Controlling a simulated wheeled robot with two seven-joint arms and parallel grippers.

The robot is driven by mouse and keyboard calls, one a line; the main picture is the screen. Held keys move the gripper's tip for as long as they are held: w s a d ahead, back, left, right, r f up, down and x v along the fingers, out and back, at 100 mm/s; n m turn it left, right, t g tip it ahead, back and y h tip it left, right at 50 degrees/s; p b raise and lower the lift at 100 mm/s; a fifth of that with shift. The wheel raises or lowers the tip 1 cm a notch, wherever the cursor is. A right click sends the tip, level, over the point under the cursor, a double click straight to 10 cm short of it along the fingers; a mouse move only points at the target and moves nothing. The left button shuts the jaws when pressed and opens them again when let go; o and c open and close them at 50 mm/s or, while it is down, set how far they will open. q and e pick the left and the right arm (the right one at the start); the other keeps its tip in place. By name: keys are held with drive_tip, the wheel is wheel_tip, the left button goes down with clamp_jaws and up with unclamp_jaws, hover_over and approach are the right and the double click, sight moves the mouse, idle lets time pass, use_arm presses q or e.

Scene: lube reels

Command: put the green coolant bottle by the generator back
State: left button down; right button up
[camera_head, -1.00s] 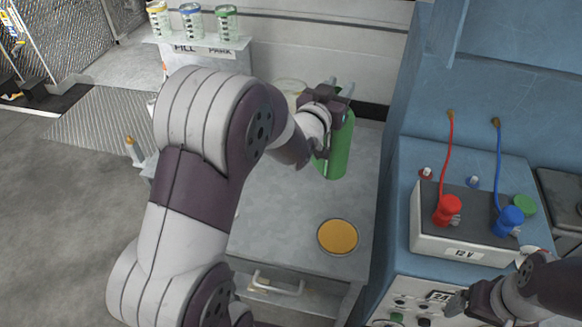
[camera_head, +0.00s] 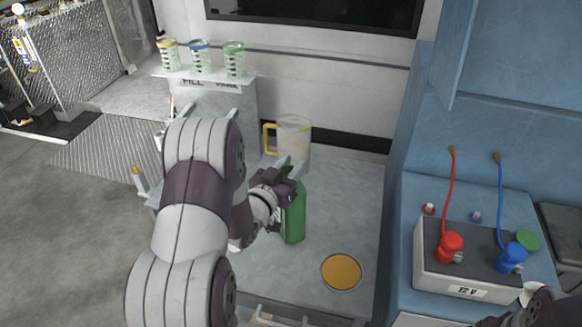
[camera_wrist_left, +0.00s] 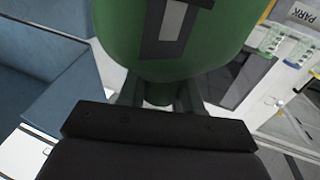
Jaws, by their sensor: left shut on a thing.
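The green coolant bottle (camera_head: 294,216) is upright above or on the grey bench top, near its middle, in the head view. My left gripper (camera_head: 284,178) is shut on its upper part. In the left wrist view the green bottle (camera_wrist_left: 175,40) fills the top middle, with the fingers at its narrow end. I cannot tell whether its base touches the bench. An orange round disc (camera_head: 341,271) lies on the bench, right and in front of the bottle. Part of my right arm shows at the lower right edge; its fingertips are not visible.
A clear jug (camera_head: 294,136) with a yellow handle stands behind the bottle. Several marked cups (camera_head: 201,60) stand on the shelf at back left. The blue generator cabinet (camera_head: 410,215) bounds the bench on the right, bearing a 12 V battery (camera_head: 468,270) with red and blue leads.

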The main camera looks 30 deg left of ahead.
use_arm(q)
drive_tip(key=shift+w+f, duration=0.1)
drive_tip(key=shift+f, duration=0.05)
drive_tip(key=c, duration=0.8)
unclamp_jaws()
drive_tip(key=shift+f, duration=0.15)
drive_tip(key=shift+o, duration=0.2)
drive_tip(key=shift+r, duration=0.25)
drive_tip(key=s+b, duration=0.1)
drive_tip(key=s, duration=1.1)
drive_tip(key=shift+s+a, duration=0.15)
drive_tip(key=shift+f, duration=0.1)
